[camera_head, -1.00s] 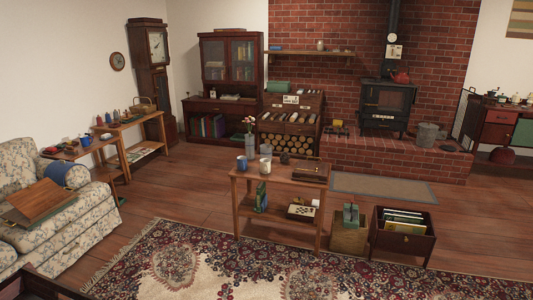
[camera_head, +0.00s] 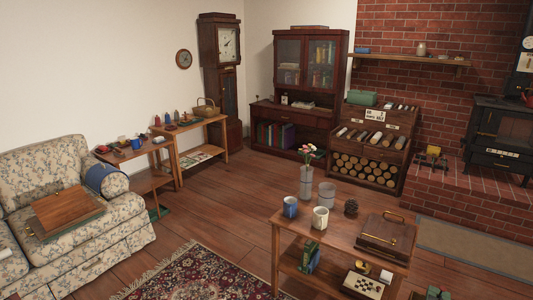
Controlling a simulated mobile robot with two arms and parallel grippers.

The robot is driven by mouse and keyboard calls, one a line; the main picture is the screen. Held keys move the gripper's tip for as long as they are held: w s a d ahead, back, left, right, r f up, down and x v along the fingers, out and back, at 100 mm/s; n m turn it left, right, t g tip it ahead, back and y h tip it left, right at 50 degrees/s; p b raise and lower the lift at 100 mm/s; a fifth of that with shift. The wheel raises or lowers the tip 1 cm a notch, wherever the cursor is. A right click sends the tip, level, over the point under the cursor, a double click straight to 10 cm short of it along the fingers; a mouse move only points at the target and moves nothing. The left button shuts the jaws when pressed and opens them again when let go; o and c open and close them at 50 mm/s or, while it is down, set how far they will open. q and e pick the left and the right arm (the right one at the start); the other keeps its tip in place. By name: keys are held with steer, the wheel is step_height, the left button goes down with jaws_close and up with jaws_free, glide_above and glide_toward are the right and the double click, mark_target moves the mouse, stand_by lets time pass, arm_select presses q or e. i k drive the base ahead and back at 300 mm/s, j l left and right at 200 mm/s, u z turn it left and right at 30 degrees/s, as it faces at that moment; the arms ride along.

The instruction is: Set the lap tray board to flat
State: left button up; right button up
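The lap tray board (camera_head: 68,209) is a brown wooden panel on the seat of the floral sofa (camera_head: 120,225) at the left. A thin greyish-green edge of the tray shows under its near and left sides. The board looks close to its base, but from this angle I cannot tell whether it lies fully flat or keeps a slight tilt. Neither of my grippers is in view, and nothing touches the board.
A blue bolster (camera_head: 106,179) lies by the sofa's right arm. A low wooden table (camera_head: 340,231) with mugs, a vase and a brown case stands at the right. Open floor (camera_head: 215,215) and a patterned rug (camera_head: 205,275) lie between sofa and table.

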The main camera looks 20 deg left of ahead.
mark_target(53, 211)
steer(key=i+j+u, duration=0.25)
steer(key=i+u, duration=0.7)
steer(key=i, duration=0.15)
steer(key=i+l+u, duration=0.25)
steer(key=i+u, duration=0.2)
steer(key=i, duration=0.15)
